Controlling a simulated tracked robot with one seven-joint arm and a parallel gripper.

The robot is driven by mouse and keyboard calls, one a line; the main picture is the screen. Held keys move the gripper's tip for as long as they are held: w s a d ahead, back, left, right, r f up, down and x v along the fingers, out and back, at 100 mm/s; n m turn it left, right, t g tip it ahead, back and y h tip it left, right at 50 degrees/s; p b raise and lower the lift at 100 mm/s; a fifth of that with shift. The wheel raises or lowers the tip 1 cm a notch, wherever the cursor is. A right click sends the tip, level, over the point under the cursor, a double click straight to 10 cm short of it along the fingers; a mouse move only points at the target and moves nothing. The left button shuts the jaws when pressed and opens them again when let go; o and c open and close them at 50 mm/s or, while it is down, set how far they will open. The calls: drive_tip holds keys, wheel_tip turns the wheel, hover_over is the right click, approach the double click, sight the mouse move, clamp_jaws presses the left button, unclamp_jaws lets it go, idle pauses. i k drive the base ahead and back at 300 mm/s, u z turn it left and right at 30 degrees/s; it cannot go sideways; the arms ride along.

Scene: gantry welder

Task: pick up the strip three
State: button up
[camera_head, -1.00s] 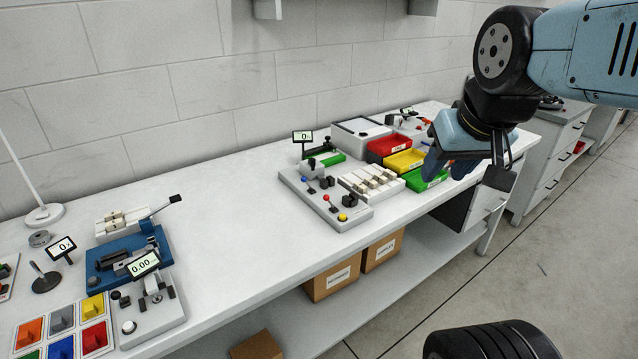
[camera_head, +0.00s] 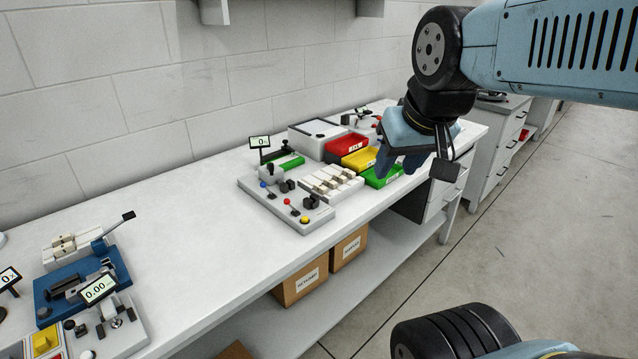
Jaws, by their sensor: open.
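Several small beige strips sit in a white slotted rack (camera_head: 333,180) in the middle of the bench. Another white rack (camera_head: 70,248) with beige pieces stands at the left behind a blue fixture (camera_head: 75,290). No label shows, so I cannot tell which piece is strip three. My gripper (camera_head: 398,168) is open, with its blue fingers pointing down, at the right. In the picture it overlaps the area of the green and yellow bins, to the right of the middle rack. No held object shows between the fingers.
A grey station (camera_head: 320,218) with levers and a small display is left of the middle rack. Red (camera_head: 347,145), yellow (camera_head: 360,158) and green (camera_head: 383,178) bins stand behind and right of it. The bench (camera_head: 190,215) between the stations is clear.

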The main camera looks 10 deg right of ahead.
sight(331, 183)
drive_tip(key=z, duration=1.8)
drive_tip(key=i, duration=0.1)
drive_tip(key=u, duration=3.45)
drive_tip(key=k, duration=0.85)
drive_tip(key=z, duration=1.2)
drive_tip(key=i, duration=1)
drive_tip(key=z, duration=0.05)
